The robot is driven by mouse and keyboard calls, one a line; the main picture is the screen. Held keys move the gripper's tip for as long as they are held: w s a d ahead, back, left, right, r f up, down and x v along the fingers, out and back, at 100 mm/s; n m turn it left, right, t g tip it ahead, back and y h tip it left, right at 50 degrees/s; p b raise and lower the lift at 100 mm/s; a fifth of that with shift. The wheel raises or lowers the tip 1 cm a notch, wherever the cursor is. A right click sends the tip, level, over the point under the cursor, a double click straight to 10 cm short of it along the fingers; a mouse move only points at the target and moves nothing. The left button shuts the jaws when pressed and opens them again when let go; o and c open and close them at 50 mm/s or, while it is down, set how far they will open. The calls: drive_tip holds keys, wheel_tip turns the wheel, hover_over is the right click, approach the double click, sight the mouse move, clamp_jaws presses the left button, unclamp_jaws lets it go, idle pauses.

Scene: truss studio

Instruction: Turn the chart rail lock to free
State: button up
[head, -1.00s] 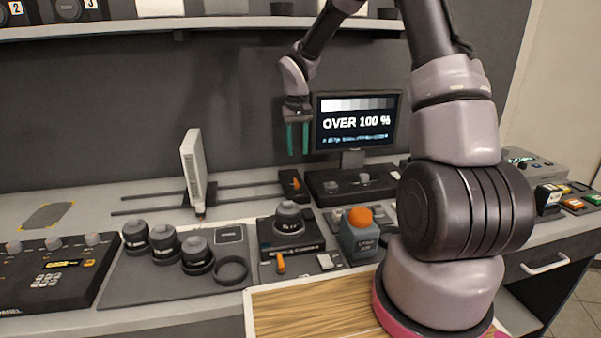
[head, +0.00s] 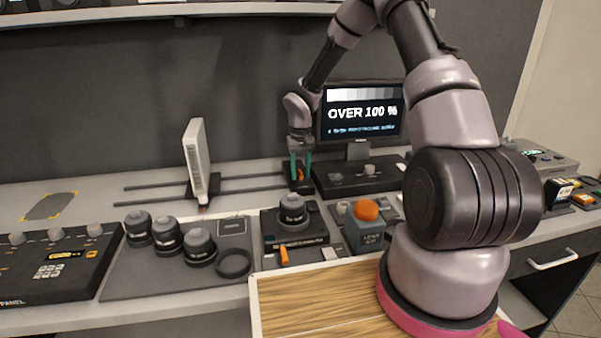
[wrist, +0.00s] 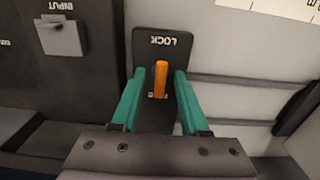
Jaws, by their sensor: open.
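The chart rail lock is a dark plate marked LOCK with an orange lever (wrist: 160,79) in the wrist view. The lever lies in line with the plate's length. In the head view the lock plate (head: 307,188) sits at the right end of the rails, partly hidden by my gripper. My gripper (wrist: 158,88) is open, with one green finger on each side of the lever. I see a gap between each finger and the lever. In the head view my gripper (head: 300,168) points down over the lock.
Two dark rails (head: 245,183) run left from the lock to a pale upright panel (head: 197,160). A monitor (head: 362,110) reading OVER 100 % stands behind a dark control box (head: 350,176) at the right. Dark lens-like cylinders and an orange button (head: 366,210) stand in front.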

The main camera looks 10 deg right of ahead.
clamp_jaws()
drive_tip(key=shift+n, duration=0.3)
drive_tip(key=n, duration=0.3)
drive_tip(key=shift+n, duration=0.3)
drive_tip(key=n, duration=0.4)
drive_tip(key=shift+n, duration=0.3)
drive_tip(key=n, duration=0.4)
drive_tip(key=shift+n, duration=2.5)
